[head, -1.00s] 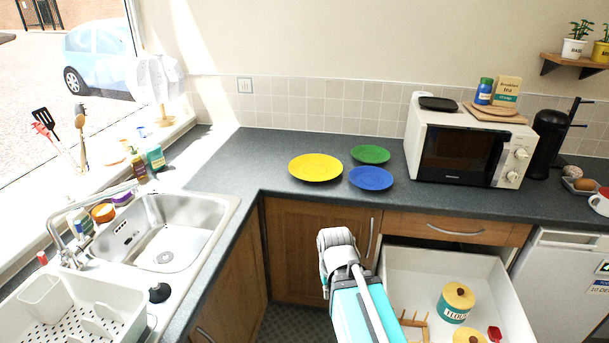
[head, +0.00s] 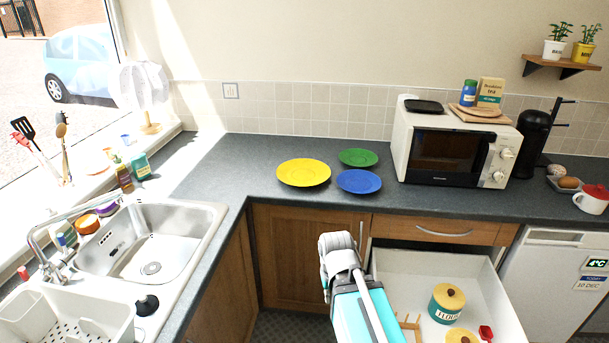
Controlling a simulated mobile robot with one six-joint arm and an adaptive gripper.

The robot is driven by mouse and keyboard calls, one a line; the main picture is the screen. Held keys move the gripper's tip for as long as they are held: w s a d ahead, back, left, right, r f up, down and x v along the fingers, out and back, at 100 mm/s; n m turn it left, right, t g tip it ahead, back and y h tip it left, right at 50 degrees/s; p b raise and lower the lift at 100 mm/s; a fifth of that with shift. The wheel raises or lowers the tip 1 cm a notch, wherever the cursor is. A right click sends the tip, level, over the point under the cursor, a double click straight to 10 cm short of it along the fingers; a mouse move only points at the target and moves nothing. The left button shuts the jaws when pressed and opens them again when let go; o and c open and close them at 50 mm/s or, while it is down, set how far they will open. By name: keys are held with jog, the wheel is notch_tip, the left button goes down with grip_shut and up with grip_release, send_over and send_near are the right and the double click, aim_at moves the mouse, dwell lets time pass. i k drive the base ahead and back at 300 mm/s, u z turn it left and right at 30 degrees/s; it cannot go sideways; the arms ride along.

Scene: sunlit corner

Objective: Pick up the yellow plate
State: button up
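The yellow plate (head: 303,172) lies flat on the dark countertop, near the inner corner of the worktop. It is left of a blue plate (head: 359,181) and a green plate (head: 358,157), close to both. My arm reaches up from the bottom of the head view, in front of the cabinet doors and short of the counter edge. Its grey end part (head: 339,250) is seen from behind, below and to the right of the yellow plate. The fingers of my gripper are hidden, so I cannot see whether they are open or shut.
An open drawer (head: 394,262) holding a flour canister (head: 446,303) juts out right of my arm. A microwave (head: 454,150) stands right of the plates. A sink (head: 150,242) is at the left. The counter left of the yellow plate is clear.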

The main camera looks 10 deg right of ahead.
aim_at(296, 173)
jog(key=z, duration=0.05)
jog(key=i, duration=0.9)
jog(key=u, duration=0.05)
